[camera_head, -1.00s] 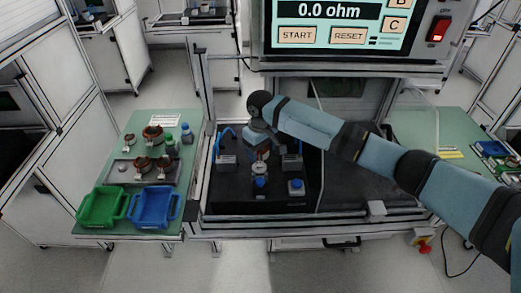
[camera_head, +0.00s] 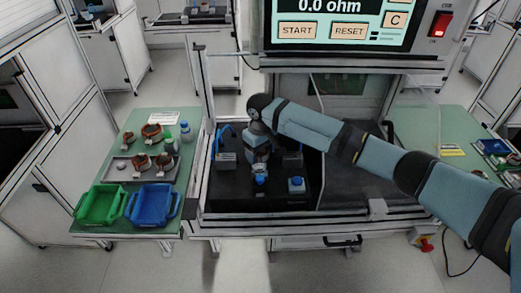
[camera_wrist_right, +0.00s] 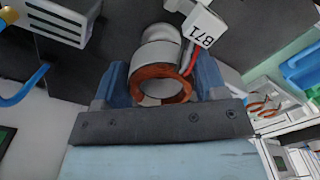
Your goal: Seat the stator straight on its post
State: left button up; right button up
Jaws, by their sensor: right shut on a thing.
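My right gripper (camera_wrist_right: 160,86) is shut on the stator, with a blue finger on each side of it. The stator (camera_wrist_right: 160,70) shows a copper winding ring and a pale grey body in the right wrist view. A round pale part (camera_wrist_right: 160,33) lies just beyond the stator; I cannot tell whether it is the post or whether the stator touches it. A white tag (camera_wrist_right: 202,25) marked B71 hangs beside the stator on a red lead. In the head view my right gripper (camera_head: 259,158) points down over the black test bed and hides most of the stator. My left gripper is not in view.
Grey blocks stand left (camera_head: 225,161) and right (camera_head: 292,161) of the gripper. Blue-topped parts (camera_head: 261,181) (camera_head: 296,185) are in front. The left table holds a green bin (camera_head: 100,205), a blue bin (camera_head: 152,207) and a tray with copper-wound parts (camera_head: 123,177). A tester screen hangs above.

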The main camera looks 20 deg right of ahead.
jog(key=shift+f, duration=0.65)
jog(key=shift+f, duration=0.4)
jog(key=shift+f, duration=0.25)
jog(key=o, duration=1.2)
jog(key=shift+f, duration=0.1)
jog(key=shift+s+a+f, duration=0.1)
jog(key=shift+s, duration=0.05)
